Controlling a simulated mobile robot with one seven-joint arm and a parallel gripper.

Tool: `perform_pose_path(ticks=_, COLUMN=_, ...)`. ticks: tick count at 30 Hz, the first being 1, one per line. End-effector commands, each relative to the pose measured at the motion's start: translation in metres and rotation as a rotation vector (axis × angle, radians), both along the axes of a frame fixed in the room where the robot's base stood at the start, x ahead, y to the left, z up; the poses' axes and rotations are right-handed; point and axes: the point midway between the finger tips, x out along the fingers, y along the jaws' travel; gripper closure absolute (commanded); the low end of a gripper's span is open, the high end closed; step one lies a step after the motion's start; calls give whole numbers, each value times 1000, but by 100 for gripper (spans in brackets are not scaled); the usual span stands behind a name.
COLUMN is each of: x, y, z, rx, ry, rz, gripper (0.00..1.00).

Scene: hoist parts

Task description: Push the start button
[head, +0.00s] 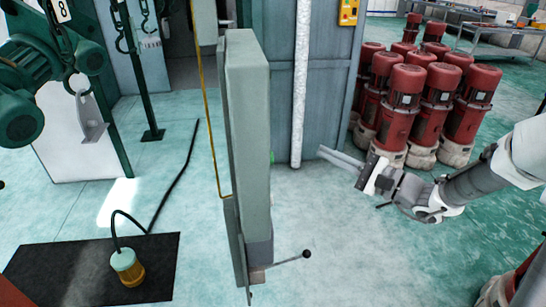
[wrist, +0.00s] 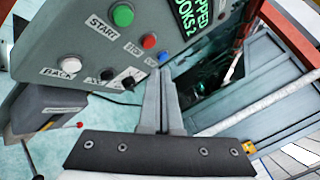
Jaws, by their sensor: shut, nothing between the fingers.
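The green start button (wrist: 122,14) is on the grey control panel (wrist: 75,25) in the wrist view, near the top edge, with the label START beside it. My gripper (wrist: 162,75) is shut and empty, its fingertips below and to the right of the button in the picture and apart from it. In the head view the panel cabinet (head: 250,120) is seen edge-on, with a small green knob (head: 271,157) showing on its right side. My gripper (head: 324,152) points left toward that side, with a gap between.
The panel also carries a red button (wrist: 149,40), a blue button (wrist: 164,57) and black knobs (wrist: 128,82). A lever with a black ball (head: 306,254) juts from the cabinet's base. Red motors (head: 405,95) stand behind my arm. A white pipe (head: 300,80) rises behind the gripper.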

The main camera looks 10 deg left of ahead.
Motion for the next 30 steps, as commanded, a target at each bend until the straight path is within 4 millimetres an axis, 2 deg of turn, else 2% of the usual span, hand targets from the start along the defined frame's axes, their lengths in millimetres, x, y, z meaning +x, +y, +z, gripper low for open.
perform_pose_path(ticks=16, x=-20, y=68, z=-1, rx=-2, ry=0, rz=4, gripper=100)
perform_pose_path(ticks=21, x=-23, y=78, z=0, rx=-1, ry=-1, rz=3, gripper=100)
perform_pose_path(ticks=30, x=-23, y=80, z=0, rx=-1, ry=0, rz=2, gripper=100)
